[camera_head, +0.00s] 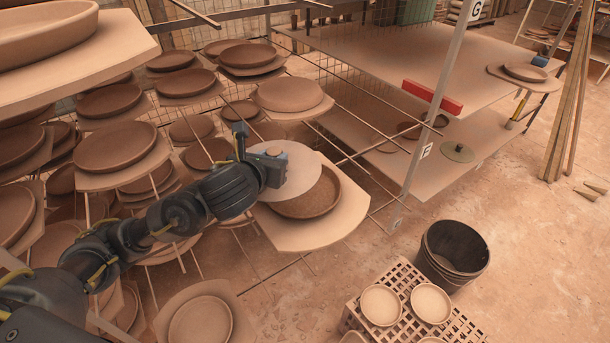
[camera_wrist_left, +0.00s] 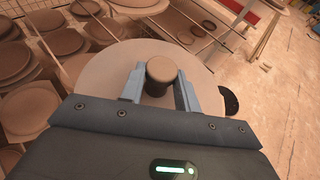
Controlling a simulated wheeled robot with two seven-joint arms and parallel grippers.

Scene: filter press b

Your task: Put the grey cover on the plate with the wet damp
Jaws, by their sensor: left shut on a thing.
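My left gripper (camera_head: 274,158) is shut on the knob of the grey cover (camera_head: 304,165), a flat pale disc. In the left wrist view the gripper (camera_wrist_left: 159,84) has its fingers on both sides of the brown knob (camera_wrist_left: 160,70), and the cover (camera_wrist_left: 105,72) spreads out below. The cover overlaps the upper left part of a darker brown plate (camera_head: 322,198), which sits on a pale board (camera_head: 347,218). The plate's right and lower rim shows; the rest is hidden. I cannot tell whether the cover touches the plate. My right gripper is not in view.
Racks with several plates on boards fill the left, one plate (camera_head: 288,93) just behind the cover. A black bucket (camera_head: 452,252) and perforated crate (camera_head: 396,290) stand on the floor.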

